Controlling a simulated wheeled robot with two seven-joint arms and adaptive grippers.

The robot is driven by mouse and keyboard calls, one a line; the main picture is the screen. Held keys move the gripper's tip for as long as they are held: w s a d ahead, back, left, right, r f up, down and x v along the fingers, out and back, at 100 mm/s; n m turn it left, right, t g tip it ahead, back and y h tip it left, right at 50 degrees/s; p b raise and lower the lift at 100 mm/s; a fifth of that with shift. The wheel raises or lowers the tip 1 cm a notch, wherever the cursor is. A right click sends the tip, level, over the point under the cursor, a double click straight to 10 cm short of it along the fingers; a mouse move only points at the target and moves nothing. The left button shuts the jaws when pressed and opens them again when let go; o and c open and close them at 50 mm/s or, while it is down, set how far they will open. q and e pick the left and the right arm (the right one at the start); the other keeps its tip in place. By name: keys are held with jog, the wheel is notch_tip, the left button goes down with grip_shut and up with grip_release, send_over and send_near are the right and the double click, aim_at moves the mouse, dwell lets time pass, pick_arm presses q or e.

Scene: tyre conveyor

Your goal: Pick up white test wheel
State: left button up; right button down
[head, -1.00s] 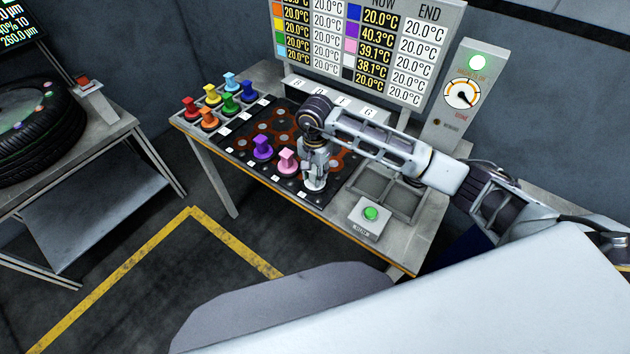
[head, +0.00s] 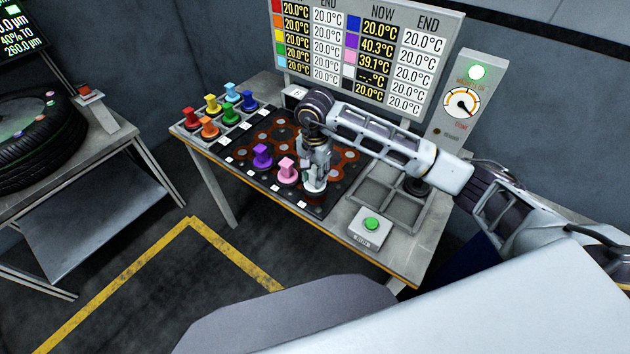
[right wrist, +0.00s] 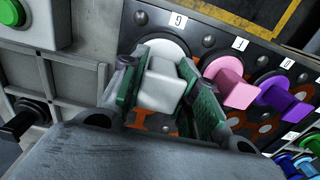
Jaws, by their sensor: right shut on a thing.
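The white test wheel (head: 314,186) is at the front right of the dark plate on the table, below my right gripper (head: 316,171). In the right wrist view the white wheel's square handle (right wrist: 160,84) sits between the two green-padded fingers of my right gripper (right wrist: 163,78), which are shut on it. Its round base shows partly behind the handle, near the slot marked G. I cannot tell the exact gap between base and plate. My left gripper is not in view.
The pink wheel (head: 286,170) stands close beside the white one, and the purple wheel (head: 262,155) stands further left. Several coloured wheels fill the left rack.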

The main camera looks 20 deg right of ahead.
jog(key=shift+r+b, duration=0.55)
jog(key=shift+r, duration=2.5)
jog(key=shift+f, duration=0.1)
